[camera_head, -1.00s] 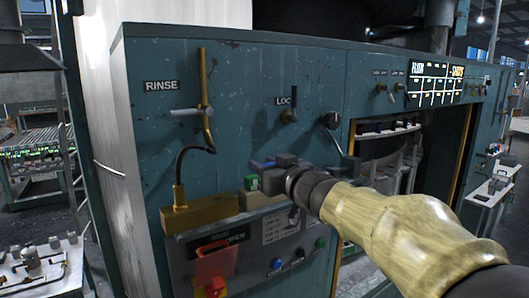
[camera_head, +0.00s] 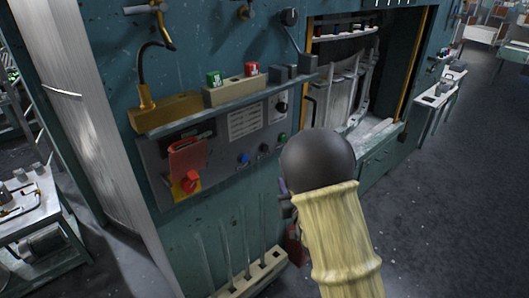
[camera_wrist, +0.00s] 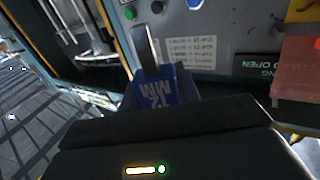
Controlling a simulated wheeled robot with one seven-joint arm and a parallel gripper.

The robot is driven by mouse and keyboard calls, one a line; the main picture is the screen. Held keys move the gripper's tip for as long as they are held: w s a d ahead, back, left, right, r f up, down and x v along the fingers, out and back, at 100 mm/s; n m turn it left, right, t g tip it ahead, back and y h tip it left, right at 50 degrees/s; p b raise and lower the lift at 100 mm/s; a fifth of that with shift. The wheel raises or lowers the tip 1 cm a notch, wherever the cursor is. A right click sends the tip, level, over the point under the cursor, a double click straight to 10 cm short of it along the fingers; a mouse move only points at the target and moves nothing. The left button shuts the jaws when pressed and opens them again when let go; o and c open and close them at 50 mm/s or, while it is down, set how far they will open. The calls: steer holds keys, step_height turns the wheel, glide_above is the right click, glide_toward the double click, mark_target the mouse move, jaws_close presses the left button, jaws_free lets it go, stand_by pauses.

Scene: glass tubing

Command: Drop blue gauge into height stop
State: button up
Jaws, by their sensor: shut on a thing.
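The blue gauge (camera_wrist: 160,88), marked "12 MM" upside down in the wrist view, is held in my gripper (camera_wrist: 158,94), which is shut on it. In the head view my dark rounded wrist hides most of the gripper (camera_head: 285,196), below and in front of the shelf. A beige holder (camera_head: 224,96) on the shelf carries a green gauge (camera_head: 213,78) and a red gauge (camera_head: 251,69). Dark grey blocks (camera_head: 290,74) stand right of it; I cannot tell whether they are the height stop.
The shelf (camera_head: 220,113) also bears a brass block (camera_head: 168,113). Below are a control panel (camera_head: 235,150) with buttons and a red switch (camera_head: 187,182). A pale slotted rack (camera_head: 252,276) sits low.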

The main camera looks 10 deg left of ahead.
steer(key=s+d+f+m+h+b, duration=0.1)
steer(key=d+f, duration=0.4)
steer(key=f, duration=0.5)
steer(key=s+d+f+m+t+h+b, duration=0.1)
steer(key=s+d+f+m+h+b, duration=0.1)
steer(key=d+f, duration=0.4)
steer(key=s+d+f+m+h+b, duration=0.1)
steer(key=d+f+b, duration=0.4)
steer(key=f, duration=0.9)
steer(key=s+h, duration=0.1)
steer(key=h, duration=0.1)
steer(key=shift+s+d+f+h, duration=0.15)
steer(key=shift+d+f+h, duration=0.1)
steer(key=shift+f+h, duration=0.15)
